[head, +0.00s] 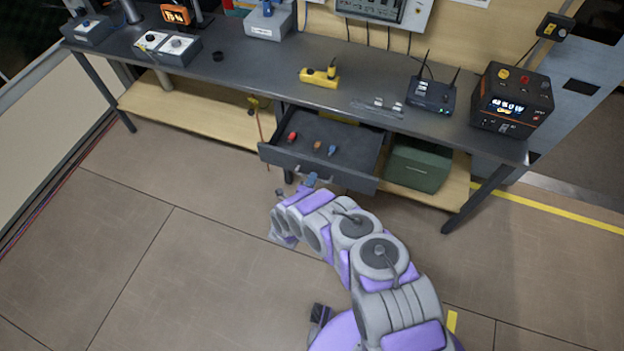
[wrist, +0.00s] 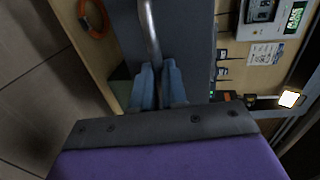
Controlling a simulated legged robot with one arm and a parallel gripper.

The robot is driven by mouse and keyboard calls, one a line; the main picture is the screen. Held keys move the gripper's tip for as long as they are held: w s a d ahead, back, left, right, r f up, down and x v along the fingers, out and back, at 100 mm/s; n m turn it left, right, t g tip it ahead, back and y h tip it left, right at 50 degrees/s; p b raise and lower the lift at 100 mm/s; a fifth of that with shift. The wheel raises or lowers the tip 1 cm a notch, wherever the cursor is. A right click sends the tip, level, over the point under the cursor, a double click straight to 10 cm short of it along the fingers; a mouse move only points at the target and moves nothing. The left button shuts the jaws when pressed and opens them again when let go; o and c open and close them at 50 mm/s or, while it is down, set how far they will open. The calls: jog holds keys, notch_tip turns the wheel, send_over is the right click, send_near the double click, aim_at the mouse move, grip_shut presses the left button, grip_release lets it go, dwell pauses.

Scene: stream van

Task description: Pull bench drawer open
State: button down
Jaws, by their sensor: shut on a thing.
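The bench drawer (head: 272,157) is dark grey and stands pulled out from under the bench top in the head view. Several small coloured items, red, orange and blue, lie inside it. My gripper (head: 310,180) is at the drawer's front face. In the wrist view, the blue fingers of my gripper (wrist: 158,85) are closed around the metal bar handle (wrist: 149,30) against the drawer's dark front (wrist: 185,40). In the head view my arm partly hides the lower part of the front and the handle.
The bench (head: 235,63) carries a yellow power strip (head: 319,78), a router (head: 430,96) and a black power unit (head: 512,100). A green box (head: 419,164) sits on the lower shelf right of the drawer. The floor (head: 130,220) in front is clear.

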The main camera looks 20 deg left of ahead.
jog(key=c, duration=1.3)
grip_release()
jog(key=shift+f, duration=0.25)
jog(key=shift+o, duration=0.7)
jog(key=shift+r, duration=0.15)
jog(key=p+v, duration=0.2)
jog(key=v, duration=1.5)
jog(key=shift+s+a, duration=0.2)
jog(key=shift+w, duration=0.15)
